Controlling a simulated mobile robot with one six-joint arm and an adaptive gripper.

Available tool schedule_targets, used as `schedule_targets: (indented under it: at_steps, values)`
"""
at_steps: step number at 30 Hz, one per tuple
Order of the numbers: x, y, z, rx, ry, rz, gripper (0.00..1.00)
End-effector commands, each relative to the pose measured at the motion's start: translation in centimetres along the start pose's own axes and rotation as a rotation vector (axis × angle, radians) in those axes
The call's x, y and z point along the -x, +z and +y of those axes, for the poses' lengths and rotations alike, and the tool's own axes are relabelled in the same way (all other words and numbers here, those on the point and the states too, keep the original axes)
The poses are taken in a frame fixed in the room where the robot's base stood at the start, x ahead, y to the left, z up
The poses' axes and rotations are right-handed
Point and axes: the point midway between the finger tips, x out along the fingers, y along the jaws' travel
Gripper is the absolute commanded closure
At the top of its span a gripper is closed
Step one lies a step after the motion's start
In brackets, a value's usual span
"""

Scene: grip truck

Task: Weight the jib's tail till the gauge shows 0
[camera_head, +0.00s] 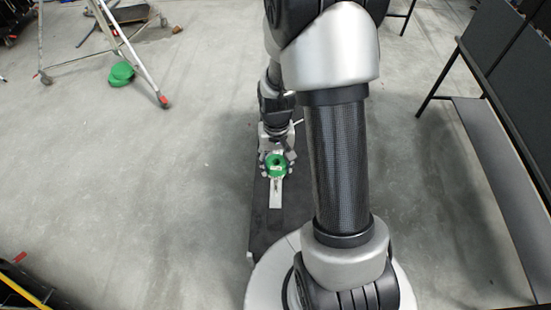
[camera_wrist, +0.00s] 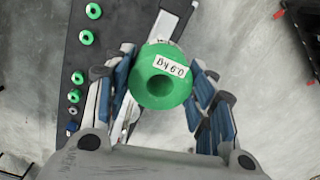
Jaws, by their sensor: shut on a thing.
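My gripper (camera_head: 277,160) is shut on a green ring weight (camera_head: 275,170) with a central hole. In the wrist view the weight (camera_wrist: 163,78) sits between the blue-padded fingers (camera_wrist: 162,72). Its white label is upside down and seems to read 0.9 kg. A pale bar (camera_head: 275,195), which looks like part of the jib, lies under and in front of the weight in the head view. The bar also shows behind the weight in the wrist view (camera_wrist: 172,22). I cannot tell whether weight and bar touch. No gauge reading is legible.
A grey-shelved rack (camera_head: 490,150) is at right.

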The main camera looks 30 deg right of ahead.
Motion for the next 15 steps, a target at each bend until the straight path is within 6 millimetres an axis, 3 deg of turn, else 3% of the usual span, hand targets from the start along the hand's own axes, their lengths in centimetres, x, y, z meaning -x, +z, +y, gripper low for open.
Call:
schedule_targets:
  at_steps: [15]
  values:
    - [-2.4, -0.1, 0.0, 0.0, 0.0, 0.001, 0.83]
